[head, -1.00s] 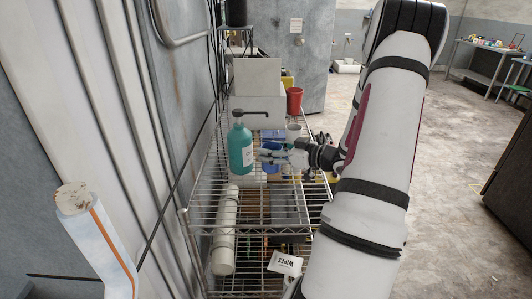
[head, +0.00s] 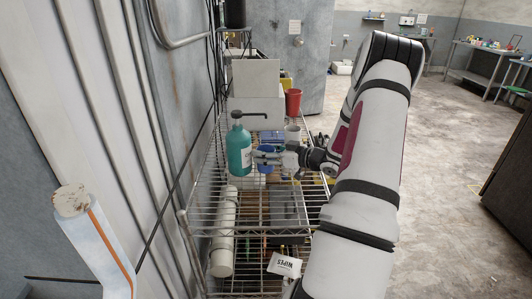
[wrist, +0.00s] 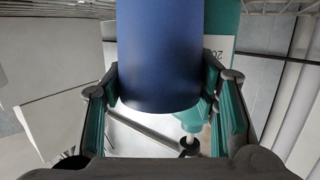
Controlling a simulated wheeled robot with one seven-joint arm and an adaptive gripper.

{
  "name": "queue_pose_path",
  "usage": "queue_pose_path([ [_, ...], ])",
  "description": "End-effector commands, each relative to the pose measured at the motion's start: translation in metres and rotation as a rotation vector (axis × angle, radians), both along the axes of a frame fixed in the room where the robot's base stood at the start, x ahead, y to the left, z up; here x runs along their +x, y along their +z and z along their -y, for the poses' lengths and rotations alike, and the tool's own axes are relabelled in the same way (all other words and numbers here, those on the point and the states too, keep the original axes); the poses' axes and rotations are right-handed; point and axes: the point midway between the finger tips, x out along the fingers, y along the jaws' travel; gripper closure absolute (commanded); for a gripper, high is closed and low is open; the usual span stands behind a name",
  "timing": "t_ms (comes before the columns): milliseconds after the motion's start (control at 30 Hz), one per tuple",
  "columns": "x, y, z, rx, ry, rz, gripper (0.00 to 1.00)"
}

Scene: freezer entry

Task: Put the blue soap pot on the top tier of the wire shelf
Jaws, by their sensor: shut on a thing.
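The blue soap pot (wrist: 160,55) fills the upper middle of the wrist view, between the two fingers of my gripper (wrist: 164,104). The gripper is shut on it. In the head view my gripper (head: 268,155) is over the top tier of the wire shelf (head: 252,213), just right of the teal pump bottle. The pot (head: 265,166) shows there only as a small blue patch, partly hidden by the fingers. I cannot tell whether its base touches the wires.
The teal pump bottle (head: 239,152) stands close to the gripper's left. Behind are white boxes (head: 255,108), a red cup (head: 293,102) and a pale cup (head: 292,133). A white roll (head: 223,230) and a wipes packet (head: 285,265) are nearer me. The front wires look bare.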

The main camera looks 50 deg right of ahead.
Motion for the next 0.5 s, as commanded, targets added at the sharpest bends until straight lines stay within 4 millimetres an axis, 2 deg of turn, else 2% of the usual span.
queue_pose_path([
  [133, 0.0000, -0.0033, -0.0004, 0.001, 0.001, 0.000, 0.78],
  [167, 0.0000, -0.0029, -0.0003, 0.000, 0.001, 0.000, 0.40],
  [200, 0.0000, -0.0028, -0.0002, 0.000, 0.001, 0.000, 0.31],
  [233, 0.0000, -0.0028, -0.0003, 0.000, 0.001, 0.000, 0.27],
  [500, 0.0000, -0.0026, -0.0002, 0.000, 0.000, 0.000, 0.27],
])
